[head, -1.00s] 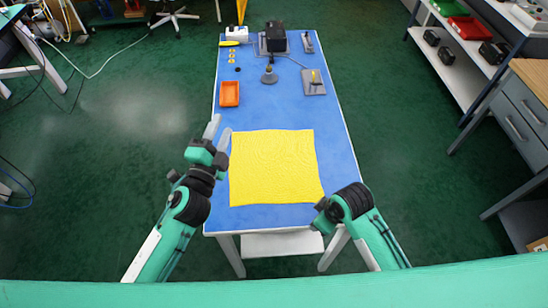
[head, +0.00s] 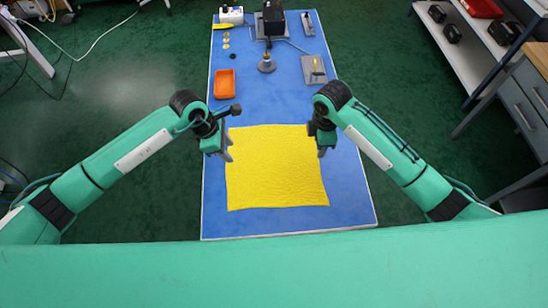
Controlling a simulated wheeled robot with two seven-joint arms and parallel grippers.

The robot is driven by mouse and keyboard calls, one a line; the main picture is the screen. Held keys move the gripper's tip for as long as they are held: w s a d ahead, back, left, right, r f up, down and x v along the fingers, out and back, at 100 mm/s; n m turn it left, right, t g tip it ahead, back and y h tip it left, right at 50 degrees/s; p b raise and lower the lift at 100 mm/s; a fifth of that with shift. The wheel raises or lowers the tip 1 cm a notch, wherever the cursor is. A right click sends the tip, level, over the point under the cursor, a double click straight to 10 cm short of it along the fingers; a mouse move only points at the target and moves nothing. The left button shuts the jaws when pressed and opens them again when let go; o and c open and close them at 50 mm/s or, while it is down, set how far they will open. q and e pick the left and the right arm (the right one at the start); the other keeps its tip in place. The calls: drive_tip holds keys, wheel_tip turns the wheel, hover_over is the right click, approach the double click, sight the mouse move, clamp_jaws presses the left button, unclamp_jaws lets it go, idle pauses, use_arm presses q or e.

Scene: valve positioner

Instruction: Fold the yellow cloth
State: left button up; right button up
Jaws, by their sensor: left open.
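The yellow cloth (head: 277,170) lies flat and spread out, roughly square, on the near part of the blue table top (head: 350,205). My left gripper (head: 228,154) is open at the cloth's far left corner, pointing down; I cannot tell whether it touches the cloth. My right gripper (head: 321,150) is at the cloth's far right corner, also pointing down. Its fingers are small and partly hidden by its own wrist, so their opening is unclear.
An orange tray (head: 224,84) stands beyond the cloth on the left. A grey plate (head: 314,70), a conical metal piece (head: 266,64) and a black device (head: 272,18) are farther back. A drawer cabinet (head: 525,100) stands at the right. The blue surface near the cloth is clear.

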sight(234, 166)
use_arm(q)
drive_tip(key=shift+a+f, duration=0.15)
drive_tip(key=shift+f, duration=1.85)
drive_tip(key=shift+a+f, duration=0.15)
drive_tip(key=shift+f, duration=1.85)
use_arm(e)
drive_tip(key=shift+f, duration=3.9)
use_arm(q)
drive_tip(key=shift+f, duration=0.15)
use_arm(e)
drive_tip(key=shift+f, duration=0.15)
use_arm(q)
clamp_jaws()
use_arm(e)
clamp_jaws()
drive_tip(key=shift+r, duration=0.2)
